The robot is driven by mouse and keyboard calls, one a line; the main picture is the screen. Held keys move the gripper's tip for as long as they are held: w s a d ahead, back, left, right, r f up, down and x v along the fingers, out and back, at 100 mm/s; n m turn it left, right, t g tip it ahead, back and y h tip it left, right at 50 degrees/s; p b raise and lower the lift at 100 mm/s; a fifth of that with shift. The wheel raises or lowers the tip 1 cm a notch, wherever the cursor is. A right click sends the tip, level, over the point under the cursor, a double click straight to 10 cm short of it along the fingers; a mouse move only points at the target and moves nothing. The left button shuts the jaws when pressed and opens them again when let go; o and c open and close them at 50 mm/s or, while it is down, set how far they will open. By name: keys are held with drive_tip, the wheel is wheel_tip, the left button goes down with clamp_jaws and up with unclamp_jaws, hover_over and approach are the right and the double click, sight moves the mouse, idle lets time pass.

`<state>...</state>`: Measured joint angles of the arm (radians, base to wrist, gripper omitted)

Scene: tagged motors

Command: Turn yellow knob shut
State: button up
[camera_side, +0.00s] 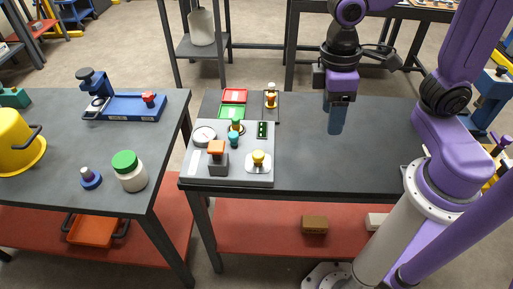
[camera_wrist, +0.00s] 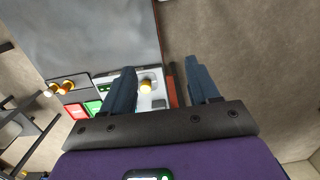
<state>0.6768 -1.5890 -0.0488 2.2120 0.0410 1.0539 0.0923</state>
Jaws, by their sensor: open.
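The yellow knob (camera_side: 258,157) sits on a white base at the front right corner of a grey panel (camera_side: 232,180). In the wrist view the yellow knob (camera_wrist: 146,87) shows in the gap between my fingers, closer to the left one, and well beyond them. My gripper (camera_side: 337,131) is open and empty. It points down above the dark table, to the right of the panel and apart from the knob. My fingers also show in the wrist view (camera_wrist: 160,70).
The panel also holds a gauge (camera_side: 204,135), an orange-topped lever or switch (camera_side: 217,150) and a green-topped part (camera_side: 237,125). Red and green trays (camera_side: 234,96) and a brass-coloured fitting (camera_side: 271,96) stand behind it. The dark table (camera_side: 310,172) is clear right of the panel.

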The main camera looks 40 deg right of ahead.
drive_tip(key=w+a+m+g, duration=0.2)
drive_tip(key=w+a+m, duration=0.3)
drive_tip(key=w, duration=0.7)
drive_tip(key=m+g, duration=0.2)
drive_tip(key=m, duration=0.2)
approach(258, 153)
drive_tip(key=x, duration=0.8)
drive_tip(key=shift+s+f, duration=0.15)
drive_tip(key=shift+f, duration=0.05)
drive_tip(key=shift+c, duration=0.2)
drive_tip(key=c, duration=1)
